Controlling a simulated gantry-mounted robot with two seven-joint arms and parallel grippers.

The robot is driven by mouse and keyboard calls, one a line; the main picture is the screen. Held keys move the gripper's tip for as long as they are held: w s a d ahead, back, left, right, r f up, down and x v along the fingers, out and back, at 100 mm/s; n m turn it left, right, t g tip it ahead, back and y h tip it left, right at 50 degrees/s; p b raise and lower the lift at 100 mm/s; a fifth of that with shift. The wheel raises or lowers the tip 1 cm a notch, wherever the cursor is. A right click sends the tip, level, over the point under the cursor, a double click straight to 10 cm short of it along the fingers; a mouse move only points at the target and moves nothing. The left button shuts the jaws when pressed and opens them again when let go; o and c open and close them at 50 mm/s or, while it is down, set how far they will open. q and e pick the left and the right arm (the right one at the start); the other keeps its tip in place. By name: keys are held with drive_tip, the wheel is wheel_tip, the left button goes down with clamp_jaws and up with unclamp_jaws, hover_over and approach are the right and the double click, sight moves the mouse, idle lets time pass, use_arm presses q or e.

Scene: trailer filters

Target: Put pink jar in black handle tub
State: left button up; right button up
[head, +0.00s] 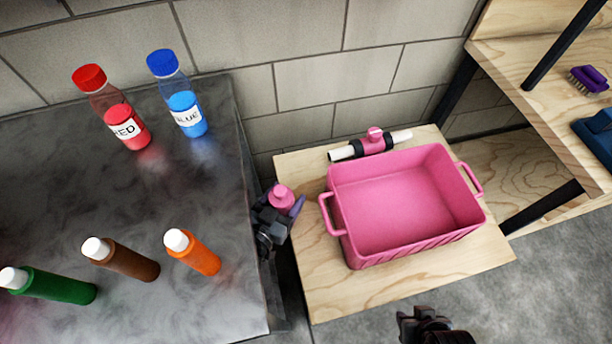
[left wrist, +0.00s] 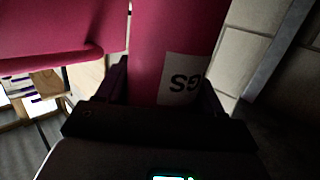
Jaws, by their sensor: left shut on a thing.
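The pink jar (head: 281,194) is held in my left gripper (head: 279,212), just left of the tub in the head view. In the left wrist view, the jar's pink side with a white label (left wrist: 181,80) fills the space between the fingers of my left gripper (left wrist: 165,88). A pink tub (head: 405,205) stands on a wooden stand; its handles look pink, and I see no black-handled tub. The jar is outside the tub, beside its left handle. My right gripper (head: 432,326) is dark at the bottom edge; its fingers are not clear.
A white pipe with a pink fitting (head: 375,142) lies behind the tub. A red bottle (head: 122,122), a blue bottle (head: 183,108) and several capped tubes (head: 195,254) stand on the dark metal table (head: 150,205). A wooden shelf (head: 530,60) is at right.

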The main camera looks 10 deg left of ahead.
use_arm(q)
drive_tip(key=b+x, duration=0.4)
drive_tip(key=x, duration=0.5)
drive_tip(key=shift+b, duration=0.3)
drive_tip(key=shift+w+f, duration=0.1)
drive_tip(key=shift+f, duration=0.05)
drive_tip(key=o, duration=0.8)
drive_tip(key=shift+w, duration=0.1)
